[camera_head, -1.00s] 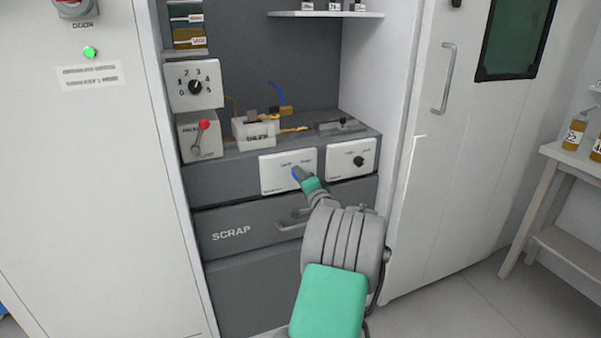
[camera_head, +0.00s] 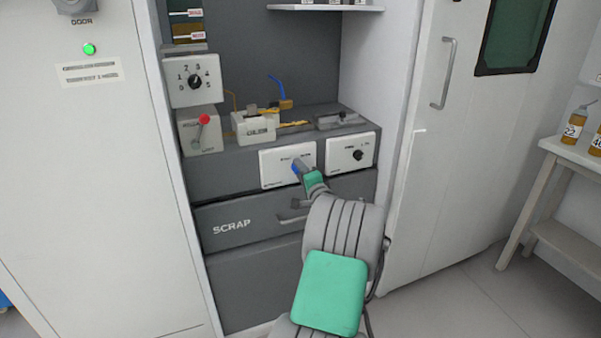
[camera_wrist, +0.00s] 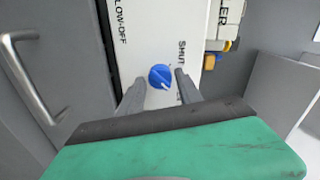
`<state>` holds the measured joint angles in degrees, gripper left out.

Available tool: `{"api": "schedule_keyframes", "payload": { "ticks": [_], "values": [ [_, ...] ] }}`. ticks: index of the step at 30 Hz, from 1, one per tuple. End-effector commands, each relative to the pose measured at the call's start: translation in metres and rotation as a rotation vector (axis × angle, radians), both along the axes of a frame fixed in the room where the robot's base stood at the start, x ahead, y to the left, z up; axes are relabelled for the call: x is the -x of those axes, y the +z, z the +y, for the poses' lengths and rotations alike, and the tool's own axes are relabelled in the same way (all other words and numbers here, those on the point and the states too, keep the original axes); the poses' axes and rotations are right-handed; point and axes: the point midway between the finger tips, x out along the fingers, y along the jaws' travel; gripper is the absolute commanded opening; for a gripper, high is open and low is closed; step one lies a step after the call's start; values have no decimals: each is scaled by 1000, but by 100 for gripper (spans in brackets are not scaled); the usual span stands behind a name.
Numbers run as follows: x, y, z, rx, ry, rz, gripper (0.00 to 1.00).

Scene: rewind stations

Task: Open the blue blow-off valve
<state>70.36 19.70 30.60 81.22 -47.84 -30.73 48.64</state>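The blue blow-off valve (camera_wrist: 160,76) is a round knob with a white pointer mark on a white panel (camera_wrist: 150,25), near lettering reading "LOW-OFF" and "SHUT" in the wrist view. The mark points to the lower right there. In the head view the blue valve (camera_head: 296,167) shows partly beside my gripper (camera_head: 305,172) on the left white panel of the grey cabinet. In the wrist view my gripper (camera_wrist: 160,80) is open, with one finger on each side of the knob. A small gap shows at each side; contact cannot be told.
A second white panel with a black knob (camera_head: 358,155) sits right of the valve. Below is the SCRAP drawer (camera_head: 235,228) with a bar handle (camera_wrist: 30,75). A red-topped lever (camera_head: 203,120) and a dial box (camera_head: 194,82) stand left. Open floor lies right.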

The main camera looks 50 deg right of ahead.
Motion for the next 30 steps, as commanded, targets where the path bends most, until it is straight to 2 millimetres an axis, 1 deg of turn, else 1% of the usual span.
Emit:
{"api": "schedule_keyframes", "payload": {
  "ticks": [1, 3, 4, 10, 12, 14, 21, 24, 27, 30],
  "values": [
    [0, 0, 0, 0, 1, 0, 47],
    [0, 0, 0, 0, 1, 0, 52],
    [-1, 0, 1, 0, 1, 0, 54],
    [-1, 0, 1, 1, 2, 1, 54],
    [2, 1, 2, 1, 1, 1, 54],
    [8, 1, 5, 0, 1, 0, 54],
    [51, 1, 29, -1, -3, 0, 54],
    [62, 0, 37, -1, -1, 0, 54],
    [67, 1, 40, 1, 1, 1, 54],
    [67, 0, 41, 1, 2, 0, 54]
  ]
}}
